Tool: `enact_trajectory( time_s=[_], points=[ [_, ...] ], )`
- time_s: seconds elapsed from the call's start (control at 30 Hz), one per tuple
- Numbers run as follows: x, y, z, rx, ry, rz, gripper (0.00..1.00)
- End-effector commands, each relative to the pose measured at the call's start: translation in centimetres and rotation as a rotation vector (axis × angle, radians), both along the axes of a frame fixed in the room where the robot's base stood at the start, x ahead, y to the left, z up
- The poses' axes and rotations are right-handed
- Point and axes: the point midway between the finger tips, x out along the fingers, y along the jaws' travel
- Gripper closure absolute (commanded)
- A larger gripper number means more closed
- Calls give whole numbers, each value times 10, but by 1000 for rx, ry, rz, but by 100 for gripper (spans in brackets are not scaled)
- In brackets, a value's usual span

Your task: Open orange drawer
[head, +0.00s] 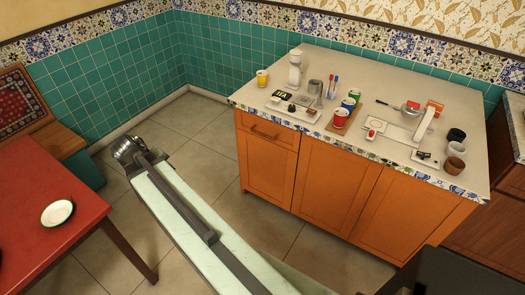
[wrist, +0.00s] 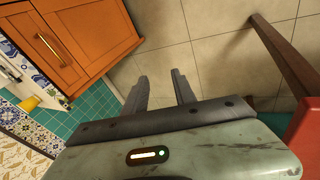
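The orange drawer (head: 267,130) is at the top left of the orange cabinet, under the counter's edge, and looks closed and flush. In the head view my gripper (head: 128,149) is left of the cabinet, well apart from the drawer.
Tiled floor (head: 210,150) lies clear between my arm and the cabinet.

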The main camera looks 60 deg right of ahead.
Motion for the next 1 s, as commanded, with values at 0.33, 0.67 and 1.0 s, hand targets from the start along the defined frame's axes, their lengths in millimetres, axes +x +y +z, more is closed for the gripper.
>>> enact_trajectory(
  time_s=[0.33, 0.67, 1.0],
  points=[
    [-63, -301, -107, -655, 61, -59, 68],
    [-114, -395, -106, -916, 201, -15, 68],
    [-115, -415, -107, -921, 205, -15, 68]
  ],
)
